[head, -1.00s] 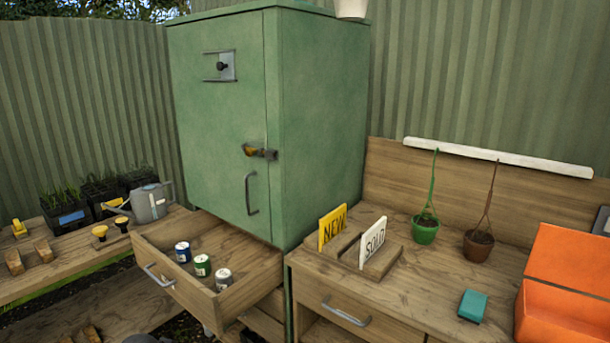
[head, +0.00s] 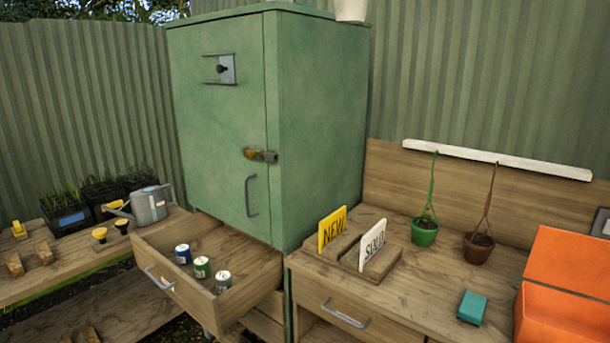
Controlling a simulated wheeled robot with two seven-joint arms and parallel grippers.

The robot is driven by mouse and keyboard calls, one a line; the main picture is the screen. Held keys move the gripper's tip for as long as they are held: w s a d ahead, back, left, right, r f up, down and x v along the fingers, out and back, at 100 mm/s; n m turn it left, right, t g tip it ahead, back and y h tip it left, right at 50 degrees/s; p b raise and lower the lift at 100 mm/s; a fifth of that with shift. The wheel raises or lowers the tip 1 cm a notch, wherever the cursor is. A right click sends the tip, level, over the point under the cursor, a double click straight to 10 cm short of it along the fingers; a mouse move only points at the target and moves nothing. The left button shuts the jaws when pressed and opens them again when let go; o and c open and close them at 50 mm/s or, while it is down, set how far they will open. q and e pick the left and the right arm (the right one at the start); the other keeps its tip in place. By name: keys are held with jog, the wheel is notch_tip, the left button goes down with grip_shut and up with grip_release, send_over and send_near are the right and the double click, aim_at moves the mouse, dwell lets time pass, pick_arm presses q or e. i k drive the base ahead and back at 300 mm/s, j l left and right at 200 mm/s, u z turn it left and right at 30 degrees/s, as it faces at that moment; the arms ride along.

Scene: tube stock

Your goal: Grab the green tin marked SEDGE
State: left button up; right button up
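Three small tins stand upright in the open wooden drawer (head: 248,283) below the green cabinet. The green tin (head: 202,268) is in the middle, with a pale band. A blue tin (head: 183,254) stands behind it to the left and a whitish-grey tin (head: 223,281) in front of it to the right. The lettering on the tins is too small to read, so SEDGE cannot be made out. Neither of my grippers is in view.
The closed green cabinet (head: 222,130) rises behind the drawer. A bench (head: 420,290) to the right holds a sign holder (head: 372,262), hanging pots, a teal block (head: 472,307) and an orange box (head: 560,300). A watering can (head: 150,205) stands on the left shelf.

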aim_at(201, 264)
jog(key=i+u, duration=0.2)
jog(key=u, duration=0.2)
jog(key=i+u, duration=0.2)
jog(key=u, duration=0.25)
